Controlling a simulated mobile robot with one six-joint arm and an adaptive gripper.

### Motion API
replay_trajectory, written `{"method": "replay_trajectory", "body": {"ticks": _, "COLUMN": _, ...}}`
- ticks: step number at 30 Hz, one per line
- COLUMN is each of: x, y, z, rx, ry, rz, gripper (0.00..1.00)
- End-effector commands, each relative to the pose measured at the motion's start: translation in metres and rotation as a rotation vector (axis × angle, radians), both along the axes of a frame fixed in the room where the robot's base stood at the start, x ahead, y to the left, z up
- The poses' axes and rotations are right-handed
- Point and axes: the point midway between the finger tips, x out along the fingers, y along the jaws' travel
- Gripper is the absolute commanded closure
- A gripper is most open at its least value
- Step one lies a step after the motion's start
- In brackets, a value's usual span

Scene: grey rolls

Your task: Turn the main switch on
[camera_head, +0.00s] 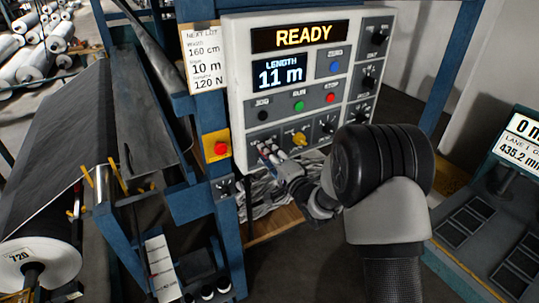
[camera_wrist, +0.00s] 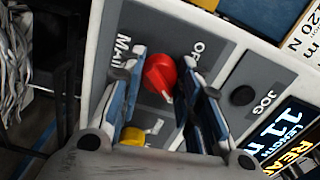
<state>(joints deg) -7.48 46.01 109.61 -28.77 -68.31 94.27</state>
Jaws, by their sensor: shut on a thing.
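The main switch is a red rotary knob (camera_wrist: 160,77) on a dark grey strip of the control panel (camera_head: 235,70), under a label reading "Main". Its pale pointer mark faces the lower right in the wrist view. My gripper (camera_wrist: 164,66) has one blue-and-grey finger on each side of the knob and is shut on it. In the head view my gripper (camera_head: 268,155) is at the panel's lower left corner and largely hides the knob. Part of the lettering around the knob is hidden by the fingers.
A yellow knob (camera_head: 300,138) sits just right of the switch, with more black knobs beyond. A red emergency button (camera_head: 220,148) on yellow is to the left. The displays read "READY" (camera_head: 301,36) and "11 m" (camera_head: 280,74). Loose cables hang below the panel.

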Motion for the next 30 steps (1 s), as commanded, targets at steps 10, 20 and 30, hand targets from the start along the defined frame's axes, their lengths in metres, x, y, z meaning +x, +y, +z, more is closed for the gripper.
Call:
{"method": "replay_trajectory", "body": {"ticks": 10, "x": 0.0001, "y": 0.0003, "z": 0.0006, "rx": 0.103, "ry": 0.069, "rz": 0.0, "gripper": 0.92}}
{"method": "replay_trajectory", "body": {"ticks": 20, "x": 0.0001, "y": 0.0002, "z": 0.0006, "rx": 0.119, "ry": 0.079, "rz": 0.0, "gripper": 0.92}}
{"method": "replay_trajectory", "body": {"ticks": 30, "x": 0.0001, "y": 0.0002, "z": 0.0005, "rx": 0.117, "ry": 0.078, "rz": 0.0, "gripper": 0.58}}
